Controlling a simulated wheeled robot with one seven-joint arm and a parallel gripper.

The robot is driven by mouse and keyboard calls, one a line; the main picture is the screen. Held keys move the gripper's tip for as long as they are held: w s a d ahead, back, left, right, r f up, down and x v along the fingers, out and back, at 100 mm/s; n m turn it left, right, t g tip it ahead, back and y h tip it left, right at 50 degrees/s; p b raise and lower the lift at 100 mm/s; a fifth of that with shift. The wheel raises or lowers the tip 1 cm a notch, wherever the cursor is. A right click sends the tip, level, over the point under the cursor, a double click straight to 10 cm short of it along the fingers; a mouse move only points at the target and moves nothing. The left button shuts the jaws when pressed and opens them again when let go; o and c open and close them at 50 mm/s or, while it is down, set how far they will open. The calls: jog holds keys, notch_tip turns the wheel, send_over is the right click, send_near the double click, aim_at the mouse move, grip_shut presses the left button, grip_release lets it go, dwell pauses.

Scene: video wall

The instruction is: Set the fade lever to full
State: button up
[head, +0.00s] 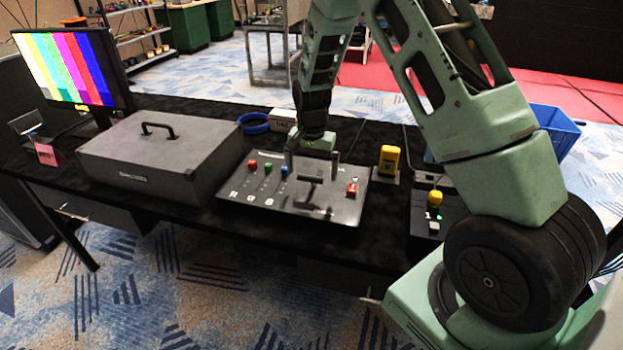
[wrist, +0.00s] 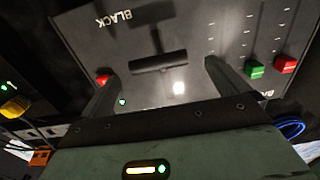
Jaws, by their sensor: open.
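The fade lever (head: 309,193) is a black T-shaped handle on the grey control panel (head: 266,199). In the wrist view the lever's crossbar (wrist: 158,62) lies ahead of my gripper (wrist: 162,72), roughly between the lines of its two fingers. The word BLACK is printed on the panel beyond one side of the lever's slot. In the head view my gripper (head: 312,160) points down over the panel's back part, fingers apart and empty. It appears above and behind the crossbar; I see no contact.
Small sliders with red (head: 252,164), green (head: 268,168) and blue knobs sit left of the lever. A red switch (head: 352,187) is right of it. A grey case (head: 165,150) stands left of the panel, a yellow device (head: 389,158) right.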

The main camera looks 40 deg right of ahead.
aim_at(312, 180)
jog(key=shift+f, duration=2)
